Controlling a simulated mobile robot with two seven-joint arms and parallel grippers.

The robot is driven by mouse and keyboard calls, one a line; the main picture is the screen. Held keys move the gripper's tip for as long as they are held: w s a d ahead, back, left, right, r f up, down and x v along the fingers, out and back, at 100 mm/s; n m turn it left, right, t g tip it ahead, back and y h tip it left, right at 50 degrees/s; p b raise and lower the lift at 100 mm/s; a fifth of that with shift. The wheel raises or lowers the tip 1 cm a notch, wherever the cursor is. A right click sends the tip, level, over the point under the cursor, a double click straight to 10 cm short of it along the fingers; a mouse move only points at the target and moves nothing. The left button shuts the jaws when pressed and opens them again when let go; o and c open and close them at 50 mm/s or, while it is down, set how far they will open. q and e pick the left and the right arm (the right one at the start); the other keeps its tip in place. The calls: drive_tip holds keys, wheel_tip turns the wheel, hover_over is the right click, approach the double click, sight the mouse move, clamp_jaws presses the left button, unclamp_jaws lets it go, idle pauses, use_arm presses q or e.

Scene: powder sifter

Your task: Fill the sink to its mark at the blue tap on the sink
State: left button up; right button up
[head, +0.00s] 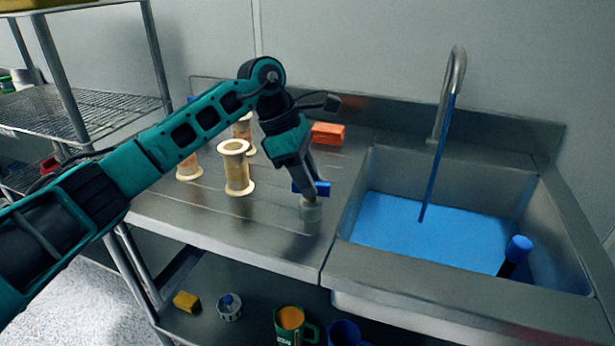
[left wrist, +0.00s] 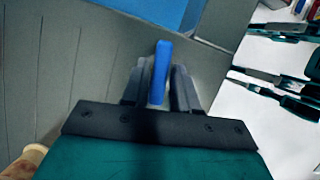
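The steel sink (head: 385,170) holds blue water (head: 430,235). A thin blue stream (head: 437,160) falls into it from the curved spout (head: 457,75). The blue tap lever (head: 323,188) sits on a short grey base (head: 311,211) on the counter left of the basin. My left gripper (head: 308,190) is at this lever. In the left wrist view the blue lever (left wrist: 160,72) stands between my left fingers, which look closed against its sides. I cannot make out a fill mark. My right gripper cannot be made out clearly; dark teal arm parts show at the right of the wrist view.
A blue-topped dark post (head: 517,250) stands in the sink's right side. Cream spools (head: 236,170) and an orange block (head: 328,133) are on the counter. A wire rack (head: 75,110) stands left. Mugs (head: 290,322) and a yellow block (head: 186,301) are on the lower shelf.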

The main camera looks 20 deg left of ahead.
use_arm(q)
clamp_jaws()
use_arm(e)
drive_tip(key=shift+f, duration=0.15)
use_arm(q)
drive_tip(key=shift+n, duration=0.3)
drive_tip(key=n+t, duration=0.1)
drive_tip(key=n, duration=0.1)
drive_tip(key=shift+s+n+y, duration=0.15)
drive_tip(key=shift+n+y, duration=0.15)
drive_tip(key=shift+n, duration=0.1)
drive_tip(key=n+t, duration=0.1)
drive_tip(key=n, duration=0.2)
drive_tip(key=shift+f+y, duration=0.1)
drive_tip(key=shift+y, duration=0.3)
drive_tip(key=n+t+y+b, duration=0.1)
drive_tip(key=n, duration=0.3)
drive_tip(key=shift+s+d, duration=0.15)
drive_tip(key=n+y, duration=0.1)
drive_tip(key=n, duration=0.1)
drive_tip(key=shift+n+t+b, duration=0.3)
drive_tip(key=shift+n+b, duration=0.05)
drive_tip(key=shift+n, duration=0.05)
drive_tip(key=shift+d+n+y+b, duration=0.1)
drive_tip(key=shift+n+y+b, duration=0.3)
drive_tip(key=shift+n, duration=1)
use_arm(e)
drive_tip(key=shift+w+a+f, duration=0.35)
drive_tip(key=shift+a, duration=0.2)
